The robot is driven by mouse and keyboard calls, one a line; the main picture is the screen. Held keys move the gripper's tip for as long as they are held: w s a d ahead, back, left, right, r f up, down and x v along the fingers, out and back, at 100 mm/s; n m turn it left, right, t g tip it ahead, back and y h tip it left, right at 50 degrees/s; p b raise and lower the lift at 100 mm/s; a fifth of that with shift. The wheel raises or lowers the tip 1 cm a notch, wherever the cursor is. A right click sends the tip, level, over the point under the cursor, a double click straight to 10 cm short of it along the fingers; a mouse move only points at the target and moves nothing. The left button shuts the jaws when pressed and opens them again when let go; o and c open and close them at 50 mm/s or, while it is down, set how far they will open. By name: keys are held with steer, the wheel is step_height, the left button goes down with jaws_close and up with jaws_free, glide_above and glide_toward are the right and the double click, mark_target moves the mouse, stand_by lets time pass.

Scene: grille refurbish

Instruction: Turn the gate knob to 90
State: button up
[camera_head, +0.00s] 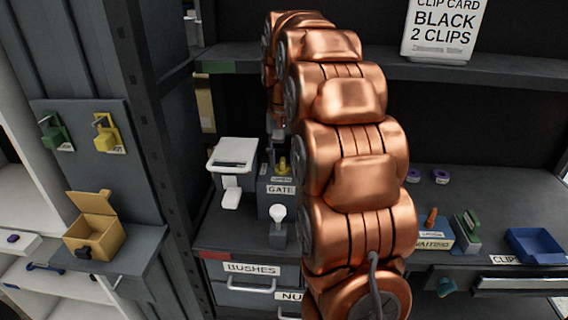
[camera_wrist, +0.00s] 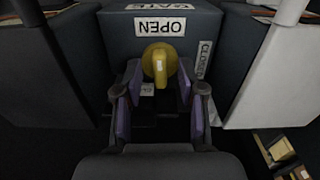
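The yellow gate knob (camera_wrist: 160,60) sits on the dark gate box (camera_wrist: 118,28), near the "OPEN" label (camera_wrist: 160,27). A "CLOSED" label (camera_wrist: 205,58) is to its right in the wrist view. The knob's narrow grip runs roughly up and down in that view; its exact angle is hard to tell. My gripper (camera_wrist: 160,75) is open, one fingertip on each side of the knob, with visible gaps. In the head view the yellow knob (camera_head: 283,164) shows on top of the gate box (camera_head: 276,205), and my arm hides most of the gripper.
A white device (camera_head: 233,153) stands left of the gate box, and a white-knobbed lever (camera_head: 278,222) in front. A yellow open-lidded box (camera_head: 95,240) is on the left ledge. A blue tray (camera_head: 535,245) lies at right. The upper shelf (camera_head: 480,72) runs behind my arm.

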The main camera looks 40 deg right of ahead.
steer(key=shift+r, duration=0.15)
step_height(320, 180, up, 9)
steer(key=p, duration=0.4)
stand_by(1.0)
stand_by(0.6)
